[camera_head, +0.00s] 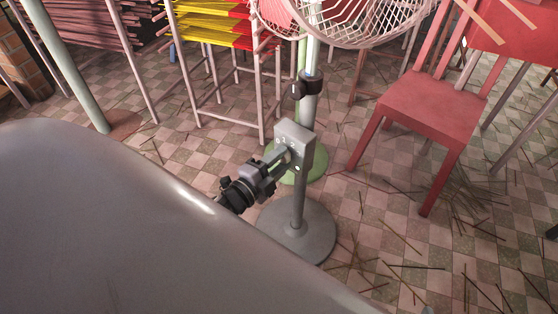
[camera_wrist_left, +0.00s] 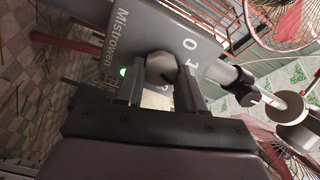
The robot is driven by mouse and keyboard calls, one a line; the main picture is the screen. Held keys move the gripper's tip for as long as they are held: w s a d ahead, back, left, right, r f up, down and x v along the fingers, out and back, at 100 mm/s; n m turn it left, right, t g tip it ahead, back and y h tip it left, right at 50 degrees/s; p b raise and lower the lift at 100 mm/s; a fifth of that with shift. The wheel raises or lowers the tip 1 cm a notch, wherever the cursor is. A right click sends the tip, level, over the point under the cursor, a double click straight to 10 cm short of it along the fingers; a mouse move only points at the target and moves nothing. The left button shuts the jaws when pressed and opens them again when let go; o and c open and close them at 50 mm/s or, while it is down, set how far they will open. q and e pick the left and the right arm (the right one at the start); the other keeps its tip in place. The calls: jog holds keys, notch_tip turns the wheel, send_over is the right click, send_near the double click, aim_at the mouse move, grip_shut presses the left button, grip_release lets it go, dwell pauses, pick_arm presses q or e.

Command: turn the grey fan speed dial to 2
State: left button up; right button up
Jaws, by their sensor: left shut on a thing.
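The grey control box (camera_head: 297,139) stands on a grey post with a round base (camera_head: 296,232) in the middle of the head view. The grey dial (camera_wrist_left: 159,68) sits on this face. My left gripper (camera_head: 284,158) reaches the box from the left and is shut on the dial, one finger on each side, as the wrist view shows (camera_wrist_left: 160,82). The fingers hide part of the dial and marks; its exact setting is unclear. My right gripper is not in view.
A fan (camera_head: 365,22) with a white cage stands behind the box on a pole with a green base (camera_head: 314,165). A red chair (camera_head: 432,108) stands to the right. Loose sticks litter the tiled floor.

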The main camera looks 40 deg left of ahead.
pick_arm(q)
jog(key=o, duration=1)
jog(key=shift+o, duration=0.2)
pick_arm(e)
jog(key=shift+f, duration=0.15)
pick_arm(q)
jog(key=shift+s, duration=0.35)
jog(key=s+p, duration=0.1)
jog(key=s, duration=0.5)
jog(key=shift+s+a, duration=0.2)
jog(key=shift+a, duration=0.2)
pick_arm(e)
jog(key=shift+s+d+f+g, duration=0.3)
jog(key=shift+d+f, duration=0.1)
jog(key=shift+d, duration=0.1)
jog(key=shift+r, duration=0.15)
